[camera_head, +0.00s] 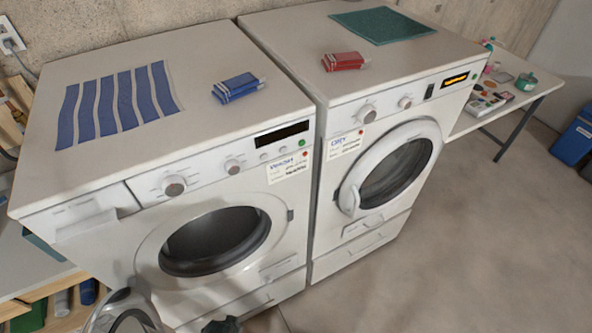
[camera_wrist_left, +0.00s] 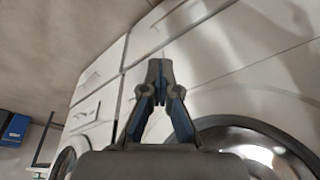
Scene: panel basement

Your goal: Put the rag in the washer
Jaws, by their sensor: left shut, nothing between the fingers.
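A blue-and-white striped rag (camera_head: 125,100) lies flat on top of the left machine, the washer (camera_head: 200,55), whose label reads WASH. The washer's round opening (camera_head: 215,240) is uncovered, its door (camera_head: 125,312) swung out to the left. A dark gripper part, which I take as my left gripper (camera_head: 222,326), shows at the bottom edge of the head view, below the opening and away from the rag. In the left wrist view my left gripper (camera_wrist_left: 158,68) is shut and empty, with a round machine opening (camera_wrist_left: 245,145) at lower right. My right gripper is out of view.
The dryer (camera_head: 290,40) stands to the right, its round door (camera_head: 395,165) shut. A green cloth (camera_head: 383,25) and a red packet (camera_head: 344,61) lie on it. A blue packet (camera_head: 237,86) lies on the washer. A side table (camera_head: 470,122) and blue bin (camera_head: 575,138) are farther right.

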